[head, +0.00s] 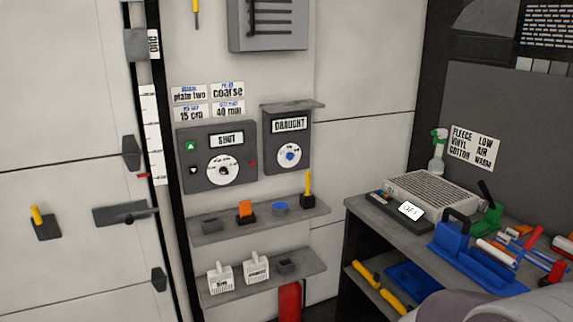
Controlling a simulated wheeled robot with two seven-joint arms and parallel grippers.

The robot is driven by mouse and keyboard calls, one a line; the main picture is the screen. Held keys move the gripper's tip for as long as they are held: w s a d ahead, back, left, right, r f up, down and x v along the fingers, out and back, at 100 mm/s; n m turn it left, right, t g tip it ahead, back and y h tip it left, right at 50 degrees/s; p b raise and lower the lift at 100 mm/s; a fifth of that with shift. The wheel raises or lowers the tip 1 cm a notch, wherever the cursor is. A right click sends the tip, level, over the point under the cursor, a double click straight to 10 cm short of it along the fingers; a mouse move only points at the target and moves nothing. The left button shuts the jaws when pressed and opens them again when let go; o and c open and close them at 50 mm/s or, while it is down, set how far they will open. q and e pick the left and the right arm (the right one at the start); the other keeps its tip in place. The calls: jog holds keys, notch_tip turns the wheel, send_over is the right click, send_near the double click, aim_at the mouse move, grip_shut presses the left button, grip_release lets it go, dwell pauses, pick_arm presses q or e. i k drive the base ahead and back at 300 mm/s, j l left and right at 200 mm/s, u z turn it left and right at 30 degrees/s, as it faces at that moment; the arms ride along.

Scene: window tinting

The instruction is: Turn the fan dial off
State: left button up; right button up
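A dark grey box labelled DRAUGHT (288,140) hangs on the wall under a small shelf. Its round white dial with a blue centre (289,155) faces out; the markings are too small to read. To its left a wider grey panel reading SHUT (217,158) has a white dial with a dark centre (223,168), a green button and a red one. No label with the word fan is legible. Neither gripper is in view; a rounded grey part at the bottom right appears to be my arm. Nothing touches either dial.
A grey bench (400,225) at right carries a vented box (432,193), a white display (411,211), a spray bottle (437,152) and a blue tool tray (480,268). The wall before the dials is unobstructed.

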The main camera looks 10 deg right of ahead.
aim_at(289, 156)
jog(key=i+l+z, duration=0.3)
jog(key=i, duration=0.75)
jog(key=i+l+z, duration=0.1)
jog(key=i+z, duration=0.25)
jog(key=i, duration=0.75)
